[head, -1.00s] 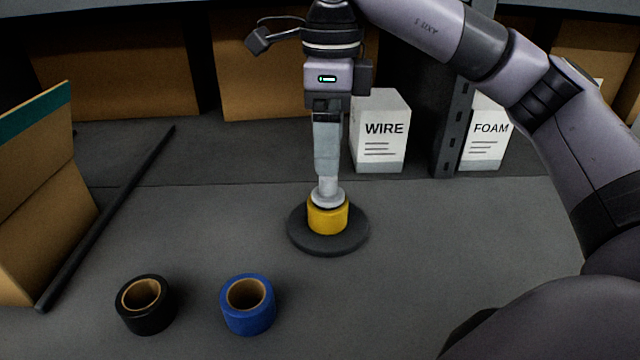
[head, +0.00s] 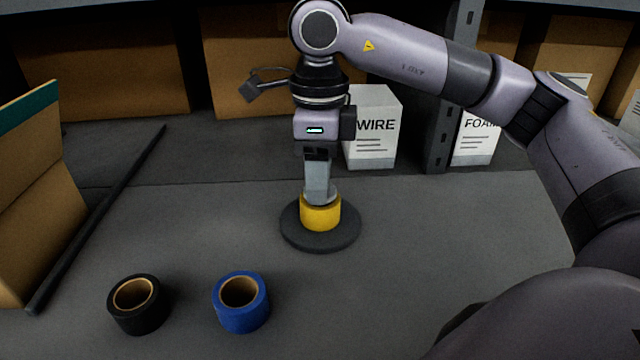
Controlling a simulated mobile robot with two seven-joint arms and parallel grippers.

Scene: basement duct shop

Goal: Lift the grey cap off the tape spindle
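The tape spindle has a round dark base (head: 343,236) standing on the bench, with a yellow tape roll (head: 320,214) on it. The grey cap (head: 331,198) sits on top of the yellow roll, and only its rim shows. My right gripper (head: 319,190) points straight down over the cap, its fingers at the cap's top and hiding the knob. The fingers show edge-on, one behind the other, so I cannot see whether they are apart or closed on the cap. My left gripper is not in view.
A black tape roll (head: 152,312) and a blue tape roll (head: 241,315) lie at the front. A dark rod (head: 100,215) and an open cardboard box (head: 40,225) are at left. White WIRE (head: 373,150) and FOAM (head: 475,146) boxes stand behind, beside a grey post (head: 445,120).

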